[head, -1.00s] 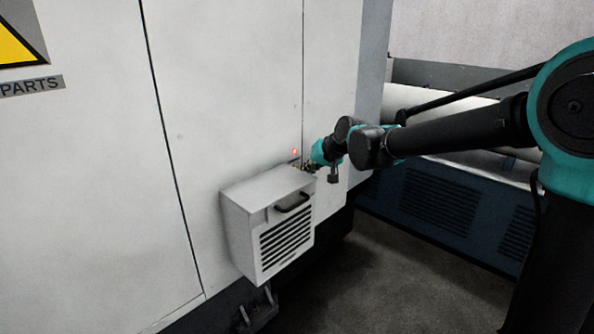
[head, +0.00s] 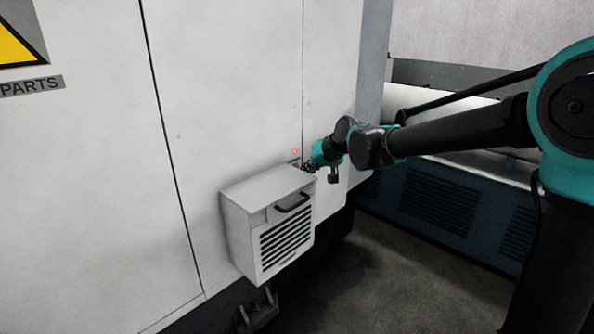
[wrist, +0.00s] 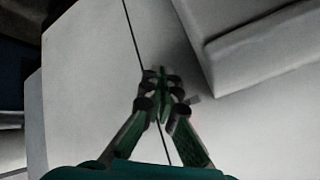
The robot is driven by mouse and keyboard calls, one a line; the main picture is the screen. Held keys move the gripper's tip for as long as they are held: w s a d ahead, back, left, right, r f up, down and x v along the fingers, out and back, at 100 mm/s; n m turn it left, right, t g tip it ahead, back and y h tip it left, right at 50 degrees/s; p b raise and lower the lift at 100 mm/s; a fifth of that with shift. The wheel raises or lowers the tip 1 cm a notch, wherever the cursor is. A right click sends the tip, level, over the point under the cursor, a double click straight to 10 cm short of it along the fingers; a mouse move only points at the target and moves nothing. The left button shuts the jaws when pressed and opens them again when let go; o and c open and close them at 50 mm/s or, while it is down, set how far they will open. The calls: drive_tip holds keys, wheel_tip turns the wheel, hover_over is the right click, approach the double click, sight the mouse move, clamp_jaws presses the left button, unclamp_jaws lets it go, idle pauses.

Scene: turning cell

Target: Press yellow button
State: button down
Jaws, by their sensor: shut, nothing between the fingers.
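No yellow button can be made out clearly in either view. A small red light (head: 295,152) glows on the white machine wall, with a small dark-edged fitting (head: 295,162) just below it, partly hidden by the grey box and my gripper. My gripper (head: 306,168) is close to the wall, just right of that fitting and above the back right corner of the box. In the wrist view my gripper (wrist: 163,80) has its fingers together and empty, over the dark wall seam. A small grey piece (wrist: 193,100) shows right beside the fingers; I cannot tell what it is.
The grey vented box (head: 268,220) with a black handle juts from the white wall (head: 240,90) below my gripper; it also shows in the wrist view (wrist: 260,45). A blue vented cabinet (head: 440,200) stands to the right. Floor between is clear.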

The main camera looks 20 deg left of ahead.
drive_tip(key=shift+w+a, duration=0.2)
drive_tip(key=shift+a, duration=0.2)
drive_tip(key=shift+w+a, duration=0.1)
drive_tip(key=shift+a, duration=0.2)
idle(0.8)
drive_tip(key=shift+d, duration=0.1)
drive_tip(key=shift+s+d, duration=0.25)
drive_tip(key=shift+d, duration=0.35)
drive_tip(key=d, duration=0.1)
drive_tip(key=s+d, duration=0.1)
drive_tip(key=d, duration=0.1)
drive_tip(key=s+d, duration=0.1)
drive_tip(key=shift+d, duration=0.3)
idle(0.4)
idle(0.4)
